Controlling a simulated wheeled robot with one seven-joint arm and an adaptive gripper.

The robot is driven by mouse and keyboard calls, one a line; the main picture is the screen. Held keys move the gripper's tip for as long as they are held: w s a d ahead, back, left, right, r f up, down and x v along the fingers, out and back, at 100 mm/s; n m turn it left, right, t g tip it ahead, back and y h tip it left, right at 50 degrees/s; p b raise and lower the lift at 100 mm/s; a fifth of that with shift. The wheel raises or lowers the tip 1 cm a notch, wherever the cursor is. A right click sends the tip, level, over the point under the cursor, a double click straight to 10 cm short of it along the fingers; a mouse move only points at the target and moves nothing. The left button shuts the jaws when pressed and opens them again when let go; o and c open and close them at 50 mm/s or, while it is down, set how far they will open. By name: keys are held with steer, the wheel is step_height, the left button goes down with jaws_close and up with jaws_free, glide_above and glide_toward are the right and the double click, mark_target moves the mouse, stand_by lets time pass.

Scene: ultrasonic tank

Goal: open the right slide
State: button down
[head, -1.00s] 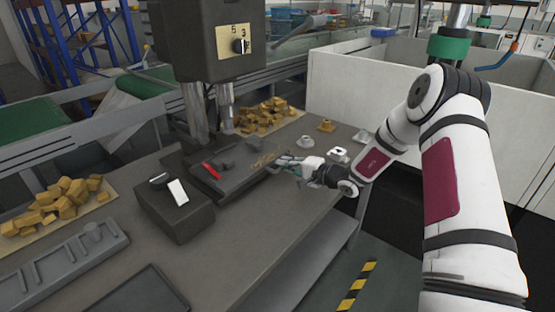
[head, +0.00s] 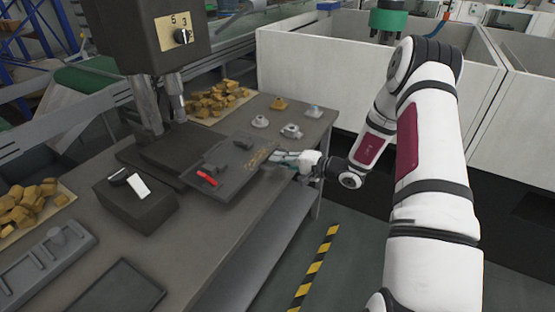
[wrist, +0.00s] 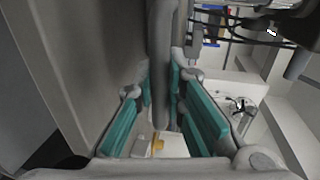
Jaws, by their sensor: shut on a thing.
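The right slide (head: 225,181) is a dark flat plate drawn out to the right of the press's base, with a red piece (head: 207,178) and dark blocks on top. My gripper (head: 278,158) is at the slide's right end in the head view. In the wrist view, its teal-padded fingers (wrist: 160,88) are closed around a grey bar (wrist: 160,45), which appears to be the slide's handle. The exact contact at the fingertips is hard to see.
The press (head: 150,38) stands over the grey bench (head: 215,235). A dark box (head: 135,200) is at the front left. Yellow blocks (head: 215,102) and small fittings (head: 290,131) lie behind the slide. Open floor with a striped line (head: 315,268) lies right of the bench.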

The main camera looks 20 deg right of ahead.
steer(key=c, duration=1.6)
jaws_free()
steer(key=shift+w, duration=0.1)
steer(key=shift+c, duration=0.2)
steer(key=v, duration=1.2)
